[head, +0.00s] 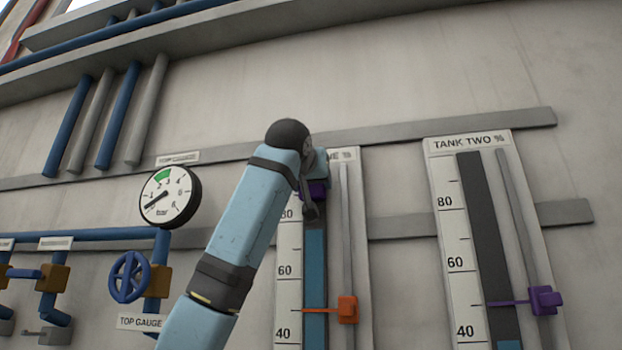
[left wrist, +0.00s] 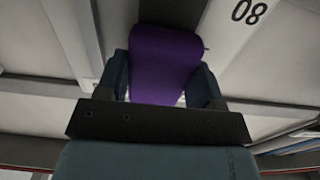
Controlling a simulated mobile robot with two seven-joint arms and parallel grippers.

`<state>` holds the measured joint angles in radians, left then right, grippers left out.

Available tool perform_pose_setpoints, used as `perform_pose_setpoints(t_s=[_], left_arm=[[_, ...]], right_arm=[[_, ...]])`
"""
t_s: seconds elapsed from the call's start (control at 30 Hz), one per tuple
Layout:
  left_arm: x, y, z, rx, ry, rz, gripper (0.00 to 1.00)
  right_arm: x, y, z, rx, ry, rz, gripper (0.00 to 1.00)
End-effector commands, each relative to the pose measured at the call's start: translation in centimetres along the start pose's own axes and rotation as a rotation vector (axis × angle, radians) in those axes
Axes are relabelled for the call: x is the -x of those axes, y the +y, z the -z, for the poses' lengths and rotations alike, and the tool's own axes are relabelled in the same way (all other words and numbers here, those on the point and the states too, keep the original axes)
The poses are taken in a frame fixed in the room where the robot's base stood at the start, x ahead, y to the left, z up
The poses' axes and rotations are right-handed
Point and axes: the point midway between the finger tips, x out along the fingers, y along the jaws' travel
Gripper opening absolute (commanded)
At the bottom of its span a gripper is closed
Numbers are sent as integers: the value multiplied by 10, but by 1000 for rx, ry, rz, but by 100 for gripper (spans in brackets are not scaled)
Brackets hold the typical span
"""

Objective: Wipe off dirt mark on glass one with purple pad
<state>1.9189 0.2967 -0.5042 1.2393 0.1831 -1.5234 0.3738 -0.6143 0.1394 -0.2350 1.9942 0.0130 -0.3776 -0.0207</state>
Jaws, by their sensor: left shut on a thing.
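The purple pad (left wrist: 165,55) is held between the two fingers of my left gripper (left wrist: 162,82) in the left wrist view. In the head view a bit of the purple pad (head: 314,191) shows below my wrist, at the upper part of glass one (head: 315,258). Glass one is a tall tube with blue liquid beside a number scale; my arm covers its top and part of its label. I cannot tell whether the pad touches the glass. No dirt mark shows; the area behind the pad and gripper is hidden. My right gripper is not in view.
An orange pointer (head: 346,310) sits on the rod right of glass one. The tank two gauge (head: 482,230) with a purple pointer (head: 545,301) stands further right. A round dial (head: 169,196), a blue valve wheel (head: 129,276) and pipes are at left. Grey rails cross the wall.

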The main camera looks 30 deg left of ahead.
Motion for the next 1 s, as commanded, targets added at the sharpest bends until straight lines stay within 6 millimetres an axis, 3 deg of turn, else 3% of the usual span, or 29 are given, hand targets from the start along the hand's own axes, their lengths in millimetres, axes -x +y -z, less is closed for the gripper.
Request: perform_pose_setpoints(t_s=[0.5, 0.77, 1.0], left_arm=[[0, 0, -35, 1, -2, 1, 42], [0, 0, -42, 0, -2, 0, 42], [-1, 1, -64, 0, -2, 0, 42]], right_arm=[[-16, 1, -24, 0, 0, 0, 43], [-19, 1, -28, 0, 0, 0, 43], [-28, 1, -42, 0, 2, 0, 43]])
